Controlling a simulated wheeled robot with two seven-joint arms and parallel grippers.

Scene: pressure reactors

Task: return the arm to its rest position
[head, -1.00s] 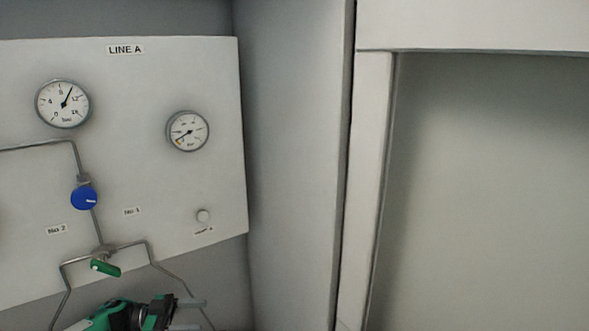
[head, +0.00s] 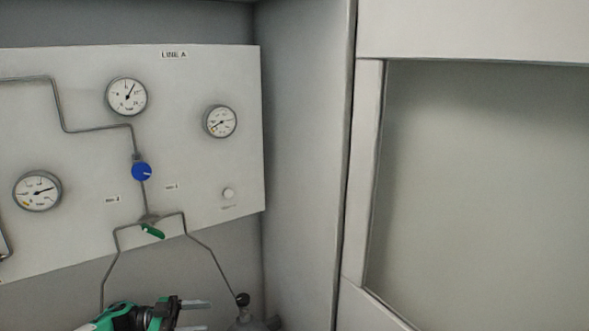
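My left arm's green and black wrist comes in at the bottom left of the head view. My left gripper (head: 196,315) points to the right, with its two grey fingers apart and nothing seen between them. It is low in the picture, below the LINE A panel (head: 80,110) and apart from it as far as I can see. The lower edge of the frame cuts off part of the arm. My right gripper is not in view.
The panel bears round gauges (head: 127,96), a blue knob (head: 141,172), a green-handled valve (head: 152,230) and thin pipes. A black-topped fitting (head: 242,299) stands at the bottom, right of my gripper. A grey wall (head: 300,150) and a framed pale pane (head: 490,190) fill the right.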

